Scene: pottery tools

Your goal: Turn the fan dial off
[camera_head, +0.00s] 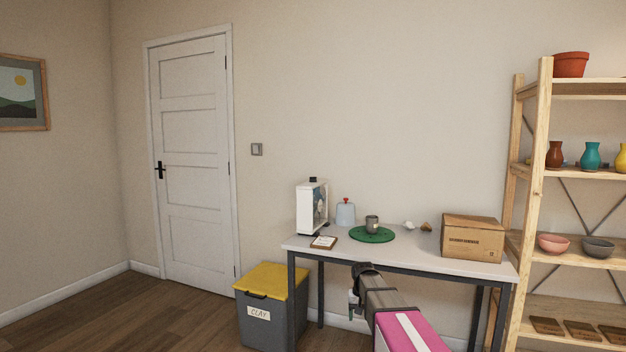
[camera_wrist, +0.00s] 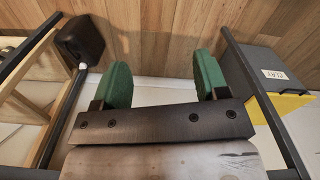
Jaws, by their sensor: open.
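The fan (camera_head: 312,208) is a white upright box at the left end of the table, its darker side facing right. A small black knob (camera_head: 313,179) sits on top of it and looks like the dial; its setting is too small to read. My gripper (camera_head: 355,302) is in front of the table and below its top, well apart from the fan. In the wrist view my gripper (camera_wrist: 162,65) has its two green fingers wide apart with nothing between them. The fan is not in the wrist view.
A clay bin (camera_head: 262,318) stands left. A shelf rack (camera_head: 540,140) stands right.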

